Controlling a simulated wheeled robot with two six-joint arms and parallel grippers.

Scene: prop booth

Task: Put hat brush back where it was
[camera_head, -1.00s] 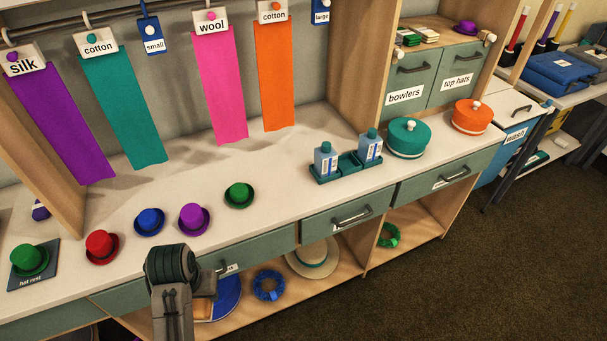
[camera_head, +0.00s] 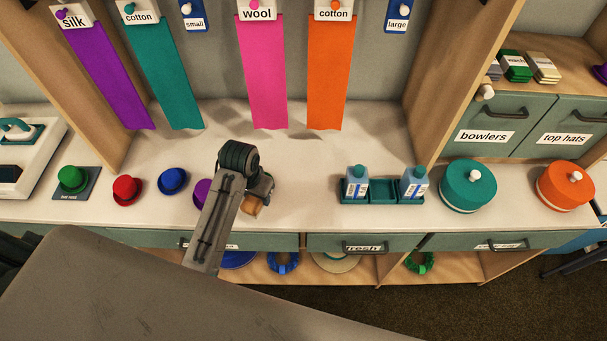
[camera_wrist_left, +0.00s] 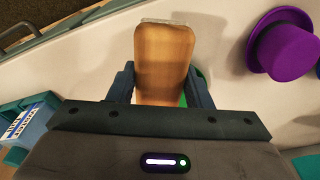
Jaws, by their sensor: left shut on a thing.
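The hat brush is a tan wooden block. In the left wrist view the brush (camera_wrist_left: 163,62) is clamped between the two dark fingers of my left gripper (camera_wrist_left: 162,88). In the head view a small tan part of the brush (camera_head: 252,207) shows below my left gripper (camera_head: 262,188), over the front of the counter right of the purple hat. My arm and gripper cover most of it. A teal tray (camera_head: 382,201) stands further right, with a bottle at each end and an open middle section. My right gripper is not in view.
A purple hat (camera_head: 202,194), blue hat (camera_head: 173,181), red hat (camera_head: 127,190) and green hat (camera_head: 72,179) line the counter (camera_head: 300,160) on the left. Teal (camera_head: 468,184) and orange (camera_head: 566,186) round boxes stand on the right. Fabric strips hang behind. The counter between gripper and tray is clear.

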